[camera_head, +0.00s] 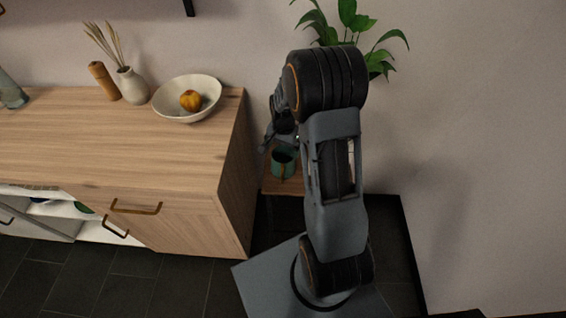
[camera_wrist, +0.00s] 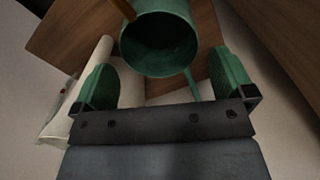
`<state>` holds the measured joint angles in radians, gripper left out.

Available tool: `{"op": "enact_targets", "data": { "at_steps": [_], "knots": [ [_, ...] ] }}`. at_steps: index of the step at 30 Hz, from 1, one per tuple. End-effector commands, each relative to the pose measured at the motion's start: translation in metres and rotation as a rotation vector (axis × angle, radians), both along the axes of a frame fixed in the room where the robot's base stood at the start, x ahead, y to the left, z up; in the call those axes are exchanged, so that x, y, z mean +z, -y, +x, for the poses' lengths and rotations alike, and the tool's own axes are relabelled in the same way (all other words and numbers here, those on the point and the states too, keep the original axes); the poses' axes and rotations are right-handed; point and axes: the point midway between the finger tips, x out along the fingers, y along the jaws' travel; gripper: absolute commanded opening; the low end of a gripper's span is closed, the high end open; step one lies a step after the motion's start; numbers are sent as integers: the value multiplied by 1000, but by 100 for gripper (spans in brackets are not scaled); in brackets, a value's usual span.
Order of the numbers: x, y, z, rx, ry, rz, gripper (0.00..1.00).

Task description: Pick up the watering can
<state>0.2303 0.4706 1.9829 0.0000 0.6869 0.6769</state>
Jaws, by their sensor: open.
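The watering can (camera_head: 283,163) is a dark green can with a brown handle. It stands on a small wooden table (camera_head: 282,187) between the sideboard and my arm. In the wrist view the watering can (camera_wrist: 160,38) shows its round open mouth just ahead of my gripper. A thin green spout-like part points down on its right side. My gripper (camera_wrist: 164,75) is open, with one green-padded finger to each side of the can's near end. Nothing shows between the pads in contact with them. In the head view my arm hides part of the table.
A wooden sideboard (camera_head: 120,140) stands close left of the small table. It carries a white bowl (camera_head: 172,105) with a fruit, a vase (camera_head: 133,86) and a wooden cylinder (camera_head: 103,80). A leafy plant (camera_head: 385,50) rises behind my arm. A pale cylindrical object (camera_wrist: 85,95) lies beyond the left finger.

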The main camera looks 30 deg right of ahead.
Motion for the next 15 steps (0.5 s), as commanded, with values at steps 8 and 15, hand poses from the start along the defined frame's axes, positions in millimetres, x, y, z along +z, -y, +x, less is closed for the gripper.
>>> {"op": "enact_targets", "data": {
  "at_steps": [8, 15],
  "knots": [
    [-37, -1, -2, 0, -3, 1, 100],
    [-44, -1, -2, 0, -1, 0, 100]
  ]
}}
